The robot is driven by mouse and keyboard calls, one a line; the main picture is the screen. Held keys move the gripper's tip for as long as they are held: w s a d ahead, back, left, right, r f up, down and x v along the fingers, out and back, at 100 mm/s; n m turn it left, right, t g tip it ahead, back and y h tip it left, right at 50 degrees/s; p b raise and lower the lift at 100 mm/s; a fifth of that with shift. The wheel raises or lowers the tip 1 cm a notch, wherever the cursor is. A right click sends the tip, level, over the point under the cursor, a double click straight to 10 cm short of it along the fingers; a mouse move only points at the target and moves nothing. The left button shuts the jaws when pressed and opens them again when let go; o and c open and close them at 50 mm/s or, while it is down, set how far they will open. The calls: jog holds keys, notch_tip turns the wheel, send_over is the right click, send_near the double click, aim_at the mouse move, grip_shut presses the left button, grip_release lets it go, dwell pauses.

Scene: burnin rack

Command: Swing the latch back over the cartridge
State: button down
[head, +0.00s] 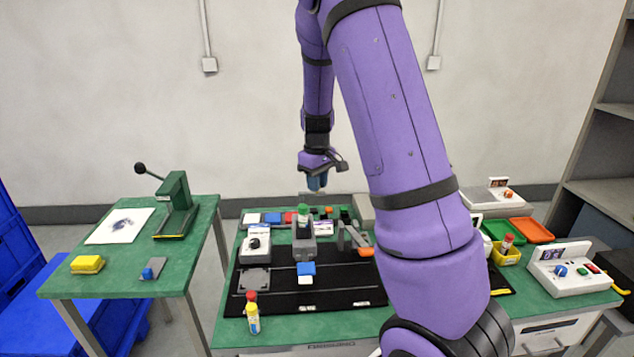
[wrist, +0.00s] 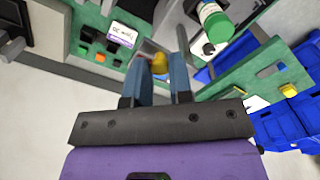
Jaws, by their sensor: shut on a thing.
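My gripper (head: 317,183) is raised above the back of the green bench. In the wrist view its two blue fingers (wrist: 163,62) have a small yellow thing (wrist: 160,64) between them; its shape is mostly hidden. A grey arm-like part (head: 350,238), apparently the latch, stands on the bench with an orange end (head: 366,252), below and right of my gripper. A grey holder (head: 303,247) stands to its left, with a green-capped bottle (head: 302,211) at its top. The bottle also shows in the wrist view (wrist: 214,22). I cannot tell which part is the cartridge.
A blue-and-white block (head: 305,270) and a red-capped yellow bottle (head: 252,316) stand at the front. A grey box with a black knob (head: 254,246) is left of the holder. A control box (head: 570,272) and orange tray (head: 531,230) are right. The black mat (head: 345,288) has free room.

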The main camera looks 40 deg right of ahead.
jog(key=shift+s+a+m, duration=0.15)
jog(key=shift+a+m, duration=0.8)
jog(key=shift+m, duration=1.95)
jog(key=shift+s+a+m, duration=0.15)
jog(key=shift+a+m, duration=0.75)
jog(key=shift+m, duration=2)
jog(key=shift+s+a+m, duration=0.15)
jog(key=shift+a+m, duration=0.8)
jog(key=shift+m, duration=1.95)
jog(key=c, duration=1)
grip_release()
jog(key=shift+c, duration=0.2)
jog(key=shift+r, duration=0.1)
notch_tip(320, 180, up, 11)
jog(key=shift+f, duration=0.2)
jog(key=shift+a, duration=0.1)
